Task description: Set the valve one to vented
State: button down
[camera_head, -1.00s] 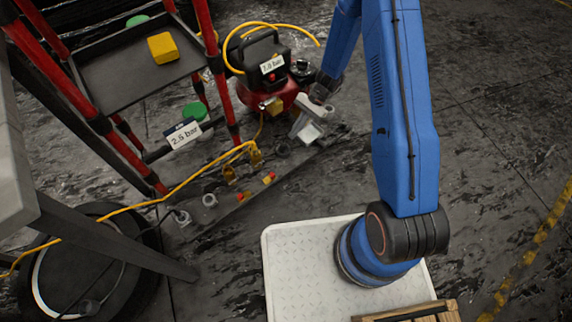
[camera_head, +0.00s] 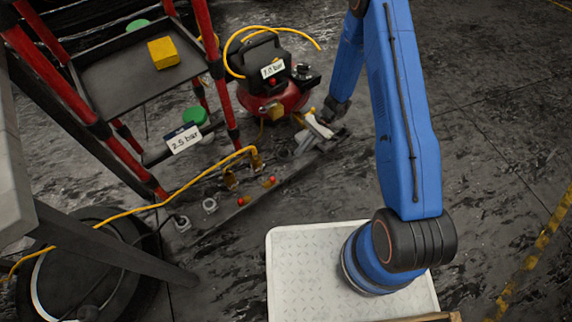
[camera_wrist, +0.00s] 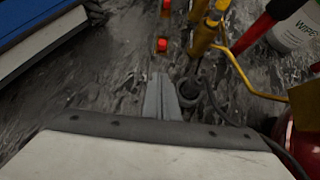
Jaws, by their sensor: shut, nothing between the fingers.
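Two brass valve fittings stand on a dark strip on the floor, the nearer one (camera_head: 231,179) and the farther one (camera_head: 256,161). A red knob (camera_head: 243,201) and another red knob (camera_head: 269,182) sit beside them. A yellow hose (camera_head: 200,172) runs to the farther fitting. I cannot tell which is valve one, nor read its setting. My gripper (camera_head: 301,148) is low, right of the fittings and apart from them. In the wrist view its shut, empty fingers (camera_wrist: 161,82) point toward the floor near a yellow fitting (camera_wrist: 206,32) and red knobs (camera_wrist: 163,44).
A red compressor (camera_head: 272,98) with a bar label stands just behind my gripper. A red-framed cart (camera_head: 120,75) with a 2.5 bar sign (camera_head: 184,138) is at left. A table leg (camera_head: 110,245) and black coil (camera_head: 85,275) are front left. Floor at right is clear.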

aim_at(271, 179)
jog(key=x, duration=0.9)
jog(key=shift+s+a, duration=0.1)
jog(key=shift+s, duration=0.05)
jog(key=shift+s+a+f, duration=0.15)
jog(key=shift+s+a, duration=0.5)
jog(key=shift+a, duration=0.3)
jog(key=shift+s+a, duration=0.5)
jog(key=shift+a, duration=0.35)
jog(key=shift+s+a, duration=0.5)
jog(key=shift+a, duration=0.25)
jog(key=shift+s+a, duration=0.5)
jog(key=shift+a, duration=0.2)
jog(key=w+d, duration=0.2)
jog(key=d, duration=0.1)
jog(key=shift+w+d, duration=0.25)
jog(key=shift+d, duration=0.05)
jog(key=v, duration=0.9)
jog(key=shift+w+d+r, duration=0.15)
jog(key=shift+r, duration=0.15)
